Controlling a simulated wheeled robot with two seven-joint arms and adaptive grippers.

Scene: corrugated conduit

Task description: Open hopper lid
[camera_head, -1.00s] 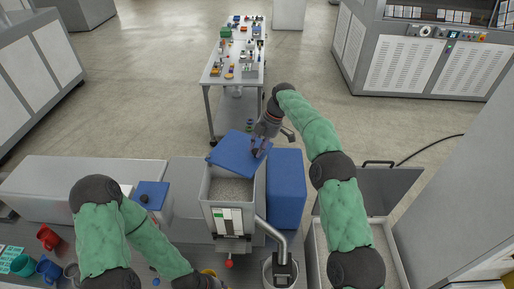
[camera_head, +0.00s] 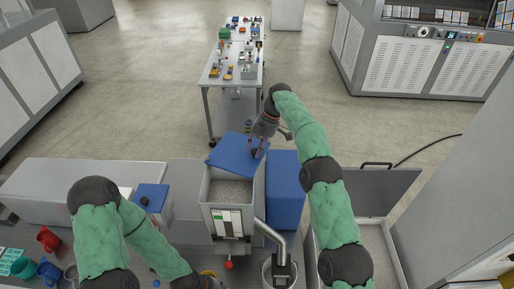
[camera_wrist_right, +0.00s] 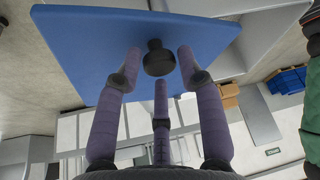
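The grey hopper (camera_head: 232,222) stands in the middle of the head view, its top open and grey granules (camera_head: 231,190) showing inside. Its blue lid (camera_head: 229,152) is raised and tilted at the hopper's far side. My right gripper (camera_head: 258,151) is at the lid's right part. In the right wrist view, its three purple fingers (camera_wrist_right: 160,70) are spread around the lid's black knob (camera_wrist_right: 158,60), with gaps visible between fingertips and knob. The blue lid (camera_wrist_right: 95,50) fills the upper part there. My left arm reaches to the bottom edge; its gripper is cut off.
A blue box (camera_head: 286,188) stands right of the hopper, and a bent metal pipe (camera_head: 268,232) runs down in front. An open grey bin (camera_head: 385,190) is at the right. Cups, including a red one (camera_head: 47,238), stand at lower left. A cart (camera_head: 232,65) stands behind.

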